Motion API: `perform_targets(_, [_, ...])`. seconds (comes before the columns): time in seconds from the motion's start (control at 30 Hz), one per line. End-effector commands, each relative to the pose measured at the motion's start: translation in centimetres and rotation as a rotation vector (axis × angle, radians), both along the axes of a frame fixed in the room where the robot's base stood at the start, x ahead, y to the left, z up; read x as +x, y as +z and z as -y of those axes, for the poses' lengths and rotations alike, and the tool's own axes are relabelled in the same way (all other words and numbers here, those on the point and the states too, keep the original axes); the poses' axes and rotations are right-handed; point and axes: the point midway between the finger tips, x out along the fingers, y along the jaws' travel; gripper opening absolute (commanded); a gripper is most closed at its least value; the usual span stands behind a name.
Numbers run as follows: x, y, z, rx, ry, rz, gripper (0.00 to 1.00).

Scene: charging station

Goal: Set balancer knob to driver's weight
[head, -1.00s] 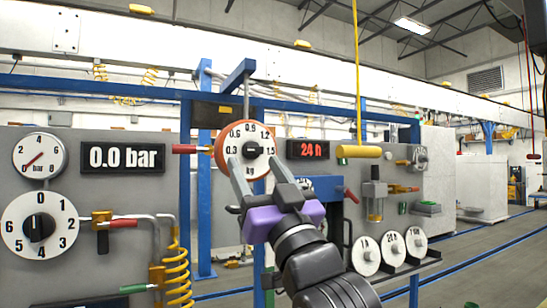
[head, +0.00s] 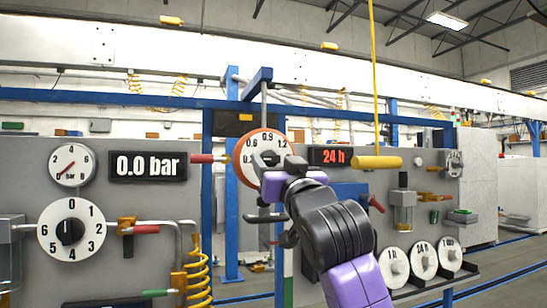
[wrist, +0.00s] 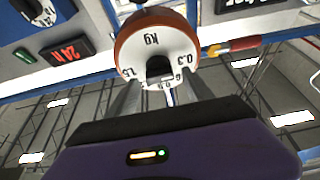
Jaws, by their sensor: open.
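The balancer is a round white dial with an orange rim (head: 247,148), marked in kg from 0.3 to 1.5, hanging from a blue frame. I see no readable label of a driver's weight.
A red 24 h display (head: 333,156) is right of the dial. A yellow handle (head: 362,162) hangs on a yellow line to the right. A 0.0 bar display (head: 148,165) and a numbered knob (head: 71,231) are farther left.

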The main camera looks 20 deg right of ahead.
Motion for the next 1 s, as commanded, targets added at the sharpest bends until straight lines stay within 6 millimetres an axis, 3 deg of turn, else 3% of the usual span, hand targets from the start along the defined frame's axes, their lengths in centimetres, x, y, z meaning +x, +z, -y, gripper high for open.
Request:
perform_targets(0.13, [1.05,0.51,-0.03,0.0,0.0,0.0,0.6])
perform_targets(0.43, [1.28,0.53,-0.02,0.0,0.0,0.001,0.6])
perform_targets(0.73, [1.28,0.53,-0.02,0.0,0.0,0.001,0.03])
perform_targets(1.0, [1.27,0.54,-0.07,0.022,0.0,0.001,0.0])
